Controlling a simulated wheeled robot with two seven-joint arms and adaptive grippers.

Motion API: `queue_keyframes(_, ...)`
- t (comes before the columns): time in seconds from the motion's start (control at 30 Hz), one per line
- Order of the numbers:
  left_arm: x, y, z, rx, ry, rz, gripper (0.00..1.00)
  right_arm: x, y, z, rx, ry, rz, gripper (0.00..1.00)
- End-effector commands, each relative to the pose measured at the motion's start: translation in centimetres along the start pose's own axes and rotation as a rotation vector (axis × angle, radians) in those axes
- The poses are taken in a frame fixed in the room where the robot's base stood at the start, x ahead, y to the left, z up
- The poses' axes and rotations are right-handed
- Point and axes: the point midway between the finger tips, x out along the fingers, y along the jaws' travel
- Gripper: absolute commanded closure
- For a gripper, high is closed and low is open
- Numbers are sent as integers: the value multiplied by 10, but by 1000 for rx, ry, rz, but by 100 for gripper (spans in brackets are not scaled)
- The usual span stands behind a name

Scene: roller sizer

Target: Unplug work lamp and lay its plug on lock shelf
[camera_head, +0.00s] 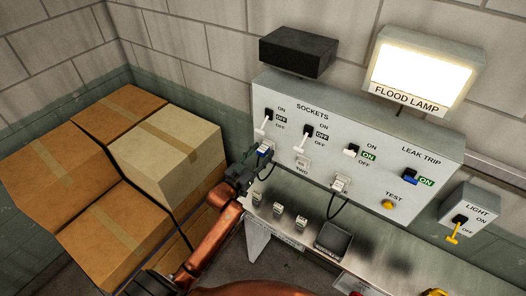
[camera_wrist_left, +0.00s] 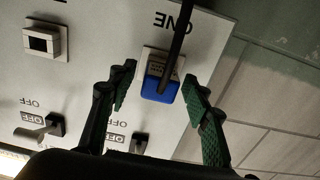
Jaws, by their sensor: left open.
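A blue plug (camera_head: 264,149) with a black cable sits in the leftmost socket of the grey panel (camera_head: 390,151). In the left wrist view the blue plug (camera_wrist_left: 161,90) is in the socket marked ONE. My left gripper (camera_head: 251,164) is open at the panel's left end, its green-padded fingers (camera_wrist_left: 160,76) on either side of the plug with gaps. Socket TWO (camera_head: 302,163) is empty. A pale plug (camera_head: 341,183) with a black cable is in a third socket. A metal shelf (camera_head: 318,212) runs below the panel. Which plug is the work lamp's is not readable. My right gripper is not in view.
Several small padlock-like pieces (camera_head: 279,208) and a dark box (camera_head: 333,240) are on the shelf. The flood lamp (camera_head: 421,70) is lit. Cardboard boxes (camera_head: 165,150) are stacked at left.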

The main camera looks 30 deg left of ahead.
Motion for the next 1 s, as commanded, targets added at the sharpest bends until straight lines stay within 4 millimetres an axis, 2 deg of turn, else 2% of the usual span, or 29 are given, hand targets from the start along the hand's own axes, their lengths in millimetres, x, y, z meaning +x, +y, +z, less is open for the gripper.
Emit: queue_keyframes(1.0,0,0,0,0,-1,0,55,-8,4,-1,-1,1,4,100)
